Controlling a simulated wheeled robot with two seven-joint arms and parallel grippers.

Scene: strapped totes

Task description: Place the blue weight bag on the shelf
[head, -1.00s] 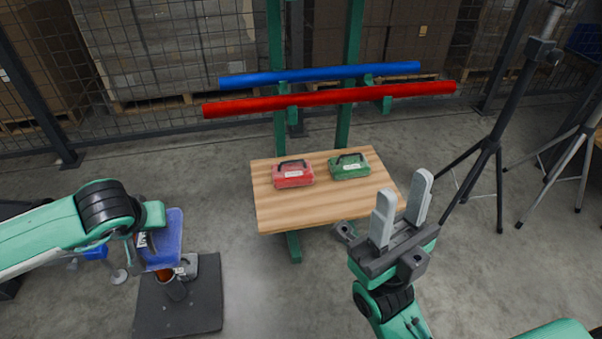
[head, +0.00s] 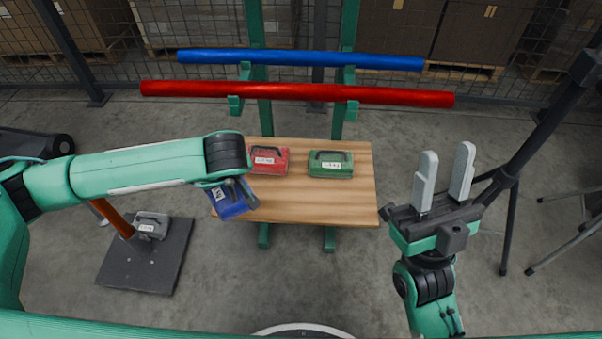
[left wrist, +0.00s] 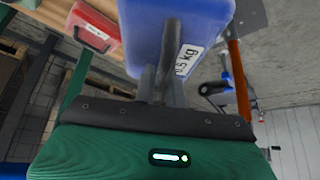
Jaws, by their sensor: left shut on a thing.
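The blue weight bag (head: 228,204) hangs from my left gripper (head: 226,186), which is shut on its handle. In the head view the bag overlaps the front left corner of the wooden shelf (head: 315,205); I cannot tell how high above it the bag is. In the left wrist view the blue bag (left wrist: 205,25) fills the upper middle, with its kg label partly hidden by the gripper fingers (left wrist: 165,82). My right gripper (head: 446,155) is open and empty, right of the shelf.
A red weight bag (head: 268,160) and a green one (head: 331,164) stand on the back of the shelf. Blue (head: 300,59) and red (head: 300,91) bars run behind it. A grey weight (head: 152,225) sits on a dark base plate (head: 135,272) at left. Tripods stand at right.

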